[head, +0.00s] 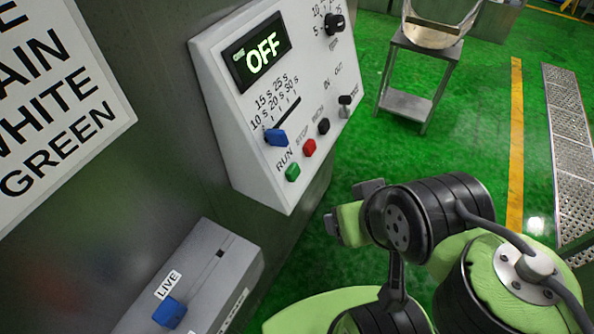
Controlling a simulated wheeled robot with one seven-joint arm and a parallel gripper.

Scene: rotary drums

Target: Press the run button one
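The run button is a small green button (292,172) on the lower front of the white control panel (216,78), with the label RUN beside it. It stands out from the panel. A red button (309,147) labelled STOP and a black button (323,126) labelled INCH sit up and to the right of it. The display (258,51) reads OFF in green. My arm is folded at the lower right, with its end (345,222) to the right of and below the panel, apart from the buttons. I cannot make out the fingertips clearly.
A blue slider (276,137) sits just above the run button, by a seconds scale. A grey box (190,275) with a blue switch (169,312) labelled LIVE is at lower left. A metal stand (410,105) is behind. Green floor between panel and arm is clear.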

